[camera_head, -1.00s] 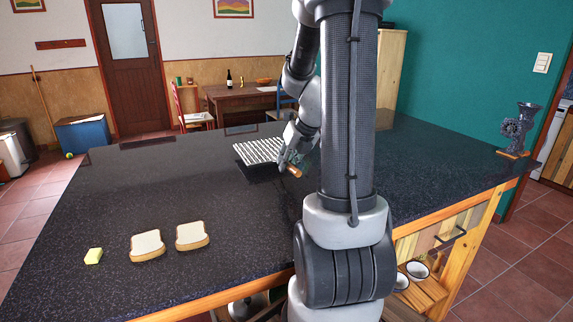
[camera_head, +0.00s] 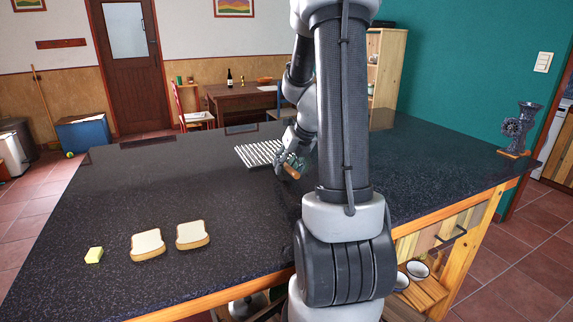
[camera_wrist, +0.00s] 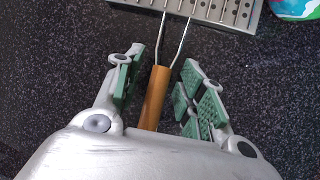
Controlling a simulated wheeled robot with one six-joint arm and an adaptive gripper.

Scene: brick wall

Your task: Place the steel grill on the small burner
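The steel grill (camera_head: 258,153) lies on the dark counter, left of my arm, with its wooden handle (camera_head: 291,172) toward me. In the wrist view, its perforated plate (camera_wrist: 225,12) shows at the top, with two wire rods running to the handle (camera_wrist: 154,98). My gripper (camera_wrist: 163,85) is open around the handle, with a gap between the handle and the green pads on both sides. In the head view, my gripper (camera_head: 292,160) is at the handle end of the grill. I cannot make out the small burner in either view.
Two bread slices (camera_head: 147,245) (camera_head: 193,235) and a yellow block (camera_head: 94,255) lie at the front left of the counter. A metal grinder (camera_head: 519,130) stands at the right end. A blue-green and white item (camera_wrist: 295,8) is cut off at the wrist view's upper right. The counter's left middle is clear.

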